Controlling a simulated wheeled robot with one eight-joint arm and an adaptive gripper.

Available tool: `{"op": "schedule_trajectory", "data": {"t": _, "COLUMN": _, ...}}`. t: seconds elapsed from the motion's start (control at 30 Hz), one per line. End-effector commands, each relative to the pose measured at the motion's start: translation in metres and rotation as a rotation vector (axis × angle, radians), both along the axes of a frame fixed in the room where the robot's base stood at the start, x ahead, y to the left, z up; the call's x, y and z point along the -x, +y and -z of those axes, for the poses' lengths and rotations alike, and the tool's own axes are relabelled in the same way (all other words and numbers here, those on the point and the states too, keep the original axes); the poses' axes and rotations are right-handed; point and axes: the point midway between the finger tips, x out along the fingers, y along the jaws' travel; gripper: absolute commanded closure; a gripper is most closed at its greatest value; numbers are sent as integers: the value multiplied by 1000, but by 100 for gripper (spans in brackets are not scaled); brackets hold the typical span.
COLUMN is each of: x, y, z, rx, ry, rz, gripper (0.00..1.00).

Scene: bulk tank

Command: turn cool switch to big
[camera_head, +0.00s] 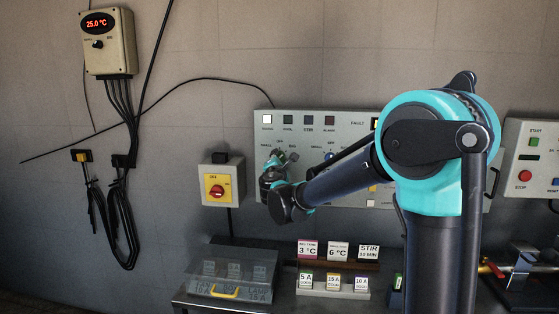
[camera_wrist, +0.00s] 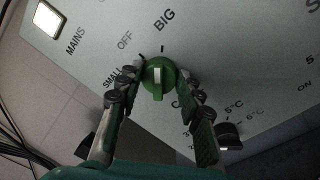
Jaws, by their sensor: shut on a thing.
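The cool switch is a green round knob (camera_wrist: 158,80) on a pale grey panel in the wrist view. SMALL, OFF and BIG are printed around it. Its white bar runs up and down in the picture, its upper end roughly towards the tick below BIG. My gripper (camera_wrist: 159,74) is shut on the knob, one finger at each side. In the head view my gripper (camera_head: 275,168) reaches the panel's left part (camera_head: 345,193). There my gripper hides most of the knob.
A dark knob (camera_wrist: 229,135) with temperature marks lies close to my right finger. A MAINS lamp (camera_wrist: 47,18) is at upper left. In the head view a yellow box with a red switch (camera_head: 217,190) is left of my gripper. Label blocks (camera_head: 338,251) stand on the bench below.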

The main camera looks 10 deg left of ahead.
Motion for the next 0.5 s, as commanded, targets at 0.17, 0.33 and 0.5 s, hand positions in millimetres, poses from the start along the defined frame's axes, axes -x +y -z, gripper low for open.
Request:
{"op": "schedule_trajectory", "data": {"t": 0.17, "x": 0, "y": 0, "z": 1, "rx": -64, "ry": -1, "rz": 0, "gripper": 93}}
{"op": "schedule_trajectory", "data": {"t": 0.33, "x": 1, "y": 0, "z": 1, "rx": -93, "ry": -1, "rz": 0, "gripper": 93}}
{"op": "schedule_trajectory", "data": {"t": 0.5, "x": 1, "y": 0, "z": 1, "rx": -102, "ry": -2, "rz": 0, "gripper": 93}}
